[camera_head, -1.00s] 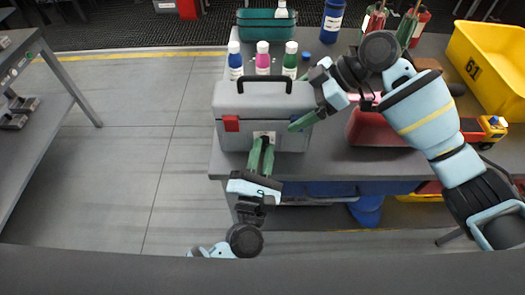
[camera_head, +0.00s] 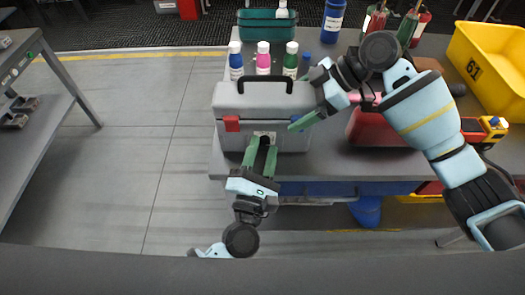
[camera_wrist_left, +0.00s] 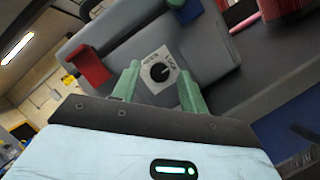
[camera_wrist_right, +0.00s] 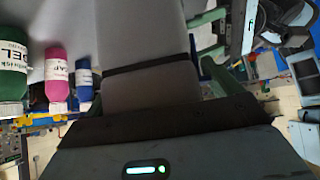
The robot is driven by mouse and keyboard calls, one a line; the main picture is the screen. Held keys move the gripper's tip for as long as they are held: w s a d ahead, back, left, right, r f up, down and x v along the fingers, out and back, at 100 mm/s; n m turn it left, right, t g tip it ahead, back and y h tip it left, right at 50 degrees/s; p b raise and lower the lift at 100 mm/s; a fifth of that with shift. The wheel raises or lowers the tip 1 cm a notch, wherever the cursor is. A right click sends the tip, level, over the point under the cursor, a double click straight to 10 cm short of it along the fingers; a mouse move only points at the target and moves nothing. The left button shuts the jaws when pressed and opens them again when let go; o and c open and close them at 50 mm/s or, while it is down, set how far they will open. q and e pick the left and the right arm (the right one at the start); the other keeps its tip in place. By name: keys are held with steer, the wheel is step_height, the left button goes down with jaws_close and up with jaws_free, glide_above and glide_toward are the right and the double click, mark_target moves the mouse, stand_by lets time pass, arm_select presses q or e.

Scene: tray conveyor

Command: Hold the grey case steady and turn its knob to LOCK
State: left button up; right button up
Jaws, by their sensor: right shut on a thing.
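The grey case (camera_head: 230,107) stands upright at the front edge of the table, its black handle up. Its black knob (camera_wrist_left: 160,72) sits on a pale plate marked OPEN and LOCK; I cannot tell which mark it points to. My left gripper (camera_head: 261,150) is in front of the case, open, with its green fingers on either side of the knob plate and apart from the knob. My right gripper (camera_head: 304,121) is shut on the case's right side.
A red container (camera_head: 375,130) is close on the right under my right arm. A yellow bin (camera_head: 490,60) is at the far right. The floor left of the table is clear.

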arm_select(q)
steer(key=v, duration=1.2)
arm_select(e)
steer(key=o, duration=1.8)
steer(key=v, duration=1.2)
